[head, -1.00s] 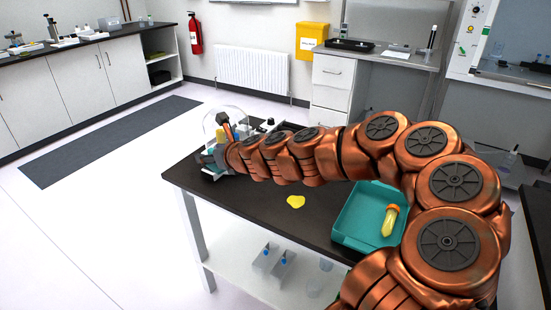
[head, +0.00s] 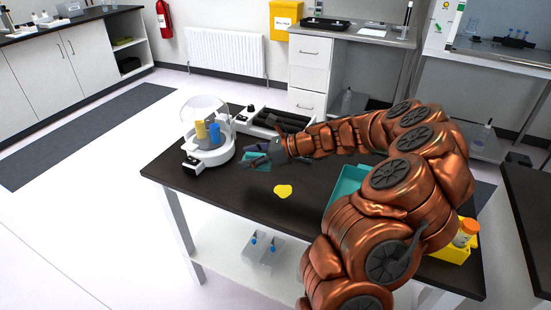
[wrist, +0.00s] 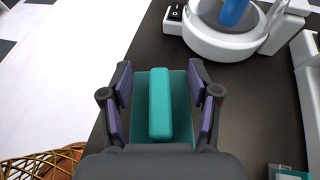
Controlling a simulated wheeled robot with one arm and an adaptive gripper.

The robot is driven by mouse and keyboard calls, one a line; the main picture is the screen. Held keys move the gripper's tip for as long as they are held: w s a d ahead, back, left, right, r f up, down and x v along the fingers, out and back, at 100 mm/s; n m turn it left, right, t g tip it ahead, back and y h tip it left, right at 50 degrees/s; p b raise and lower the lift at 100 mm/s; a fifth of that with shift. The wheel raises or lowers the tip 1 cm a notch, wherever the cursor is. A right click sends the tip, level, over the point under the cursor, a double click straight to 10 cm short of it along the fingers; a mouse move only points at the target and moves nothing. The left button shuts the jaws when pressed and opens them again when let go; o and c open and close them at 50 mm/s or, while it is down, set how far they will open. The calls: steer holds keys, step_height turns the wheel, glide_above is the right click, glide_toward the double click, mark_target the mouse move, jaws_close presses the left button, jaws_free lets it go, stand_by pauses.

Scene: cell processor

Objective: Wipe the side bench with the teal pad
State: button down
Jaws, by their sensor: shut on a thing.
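The teal pad (wrist: 160,105) has a flat base with a raised block handle. My gripper (wrist: 162,100) is shut on it, with dark fingers on both sides. In the head view the pad (head: 256,160) shows at the tip of my gripper (head: 268,154), over the back left of the dark side bench (head: 225,195). I cannot tell whether the pad touches the bench top. A yellow spill (head: 283,191) lies on the bench, nearer the front than the pad and apart from it.
A white domed device (head: 207,150) with yellow and blue pieces inside stands just left of my gripper. A dark-topped unit (head: 275,121) lies behind it. A teal tray (head: 345,184) and a yellow holder (head: 452,252) are to the right, partly hidden by my arm.

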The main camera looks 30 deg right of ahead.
steer(key=s+d+r+n+g+y, duration=0.1)
steer(key=s+d+n+g+y, duration=0.15)
steer(key=s+d, duration=0.3)
steer(key=shift+h, duration=0.25)
steer(key=f+b, duration=0.1)
steer(key=f, duration=0.1)
steer(key=f+b, duration=0.2)
steer(key=s+f+b, duration=0.1)
steer(key=b, duration=0.1)
steer(key=shift+a+f, duration=0.4)
